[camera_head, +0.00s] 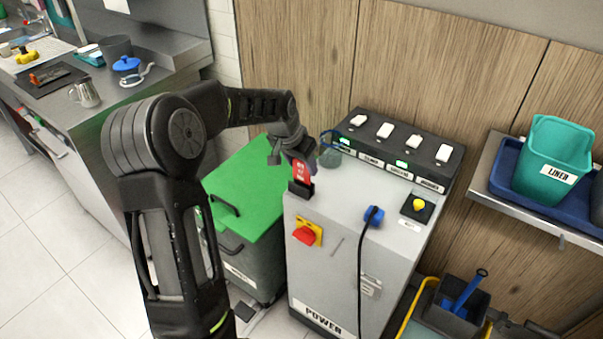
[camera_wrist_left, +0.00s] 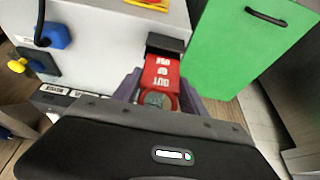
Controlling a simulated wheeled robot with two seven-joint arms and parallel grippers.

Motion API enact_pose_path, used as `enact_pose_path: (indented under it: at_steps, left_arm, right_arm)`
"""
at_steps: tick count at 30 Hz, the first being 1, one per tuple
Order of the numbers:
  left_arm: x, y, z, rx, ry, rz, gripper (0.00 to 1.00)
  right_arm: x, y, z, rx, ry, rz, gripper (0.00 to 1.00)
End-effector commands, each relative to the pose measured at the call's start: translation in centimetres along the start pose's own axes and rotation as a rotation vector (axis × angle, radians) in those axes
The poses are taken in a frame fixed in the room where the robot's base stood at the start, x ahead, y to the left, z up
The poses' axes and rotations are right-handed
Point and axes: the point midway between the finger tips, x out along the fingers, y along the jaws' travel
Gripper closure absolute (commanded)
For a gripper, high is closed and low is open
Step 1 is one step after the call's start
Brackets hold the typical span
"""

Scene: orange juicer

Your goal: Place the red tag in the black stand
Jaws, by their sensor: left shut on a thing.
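The red tag (camera_head: 301,172) with white lettering is held upright by my left gripper (camera_head: 304,160) at the front left corner of the grey power cabinet's top. In the left wrist view the gripper's purple fingers (camera_wrist_left: 158,98) are on both sides of the red tag (camera_wrist_left: 161,73). The black stand (camera_head: 301,190) is directly below the tag. In the left wrist view the tag's far end meets the black stand (camera_wrist_left: 166,45); how deep it sits in the slot is hidden. My right gripper is not in view.
The grey cabinet (camera_head: 345,225) carries a red switch (camera_head: 306,236), a blue plug (camera_head: 373,216) and a yellow button (camera_head: 419,205). A black charger row (camera_head: 400,148) stands behind. A green-lidded bin (camera_head: 255,185) is on the left. A shelf with a teal bin (camera_head: 552,155) is on the right.

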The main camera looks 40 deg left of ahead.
Motion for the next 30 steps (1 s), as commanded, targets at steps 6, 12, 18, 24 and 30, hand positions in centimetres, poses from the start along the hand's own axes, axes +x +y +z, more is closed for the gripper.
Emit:
enact_pose_path:
  at_steps: [6, 12, 18, 24, 30]
  left_arm:
    - [1.0, 0.0, 0.5, -0.001, -0.002, 0.001, 0.88]
    - [3.2, 0.0, 1.4, 0.0, -0.001, 0.001, 0.88]
    - [3.4, 0.0, 1.4, 0.0, 0.001, 0.0, 0.88]
    - [3.9, 0.0, 1.6, 0.0, 0.001, 0.0, 0.88]
    - [3.7, 0.0, 1.5, 0.0, 0.001, 0.0, 0.33]
  right_arm:
    - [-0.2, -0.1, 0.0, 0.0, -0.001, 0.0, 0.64]
    - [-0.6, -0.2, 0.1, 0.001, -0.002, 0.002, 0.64]
    - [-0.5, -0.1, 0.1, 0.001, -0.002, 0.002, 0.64]
    - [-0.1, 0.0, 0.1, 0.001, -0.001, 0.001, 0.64]
    - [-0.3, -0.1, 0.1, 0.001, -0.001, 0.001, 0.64]
